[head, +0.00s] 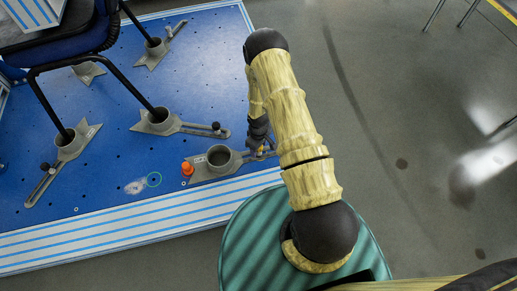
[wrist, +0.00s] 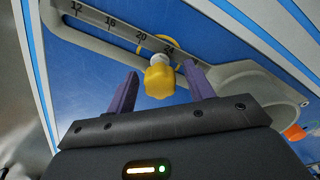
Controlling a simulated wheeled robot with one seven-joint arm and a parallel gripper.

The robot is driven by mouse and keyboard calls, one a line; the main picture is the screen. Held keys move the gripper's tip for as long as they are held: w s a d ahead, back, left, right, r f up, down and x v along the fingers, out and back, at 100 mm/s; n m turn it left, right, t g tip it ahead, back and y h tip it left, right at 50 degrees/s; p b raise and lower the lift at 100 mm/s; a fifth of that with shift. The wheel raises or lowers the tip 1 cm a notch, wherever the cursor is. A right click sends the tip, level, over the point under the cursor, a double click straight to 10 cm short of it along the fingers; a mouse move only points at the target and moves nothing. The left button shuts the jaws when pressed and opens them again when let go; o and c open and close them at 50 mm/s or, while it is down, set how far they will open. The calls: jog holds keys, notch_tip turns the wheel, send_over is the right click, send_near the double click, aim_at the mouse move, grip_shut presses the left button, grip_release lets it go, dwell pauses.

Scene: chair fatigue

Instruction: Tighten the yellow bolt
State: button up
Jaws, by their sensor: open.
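The yellow bolt (wrist: 160,80) shows in the wrist view as a knobbed yellow head on a pale collar, at a grey metal arm with a number scale (wrist: 110,30). My gripper (wrist: 160,85) is open, with one purple finger on each side of the bolt head. I cannot tell whether either finger touches it. In the head view my gripper (head: 262,148) is low over the right end of the grey clamp fixture (head: 203,167). A small bit of yellow shows there, and my arm partly hides the area.
A blue platform (head: 110,175) carries several grey clamp fixtures. A dark chair (head: 65,45) stands on it at the upper left, its legs in the fixtures. Grey floor (head: 400,100) at the right is mostly clear.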

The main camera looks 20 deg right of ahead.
grip_shut()
jog(key=m+p, duration=0.1)
jog(key=m, duration=0.1)
jog(key=shift+r+m, duration=0.1)
jog(key=shift+m, duration=1)
grip_release()
notch_tip(320, 180, up, 17)
jog(key=p, duration=0.7)
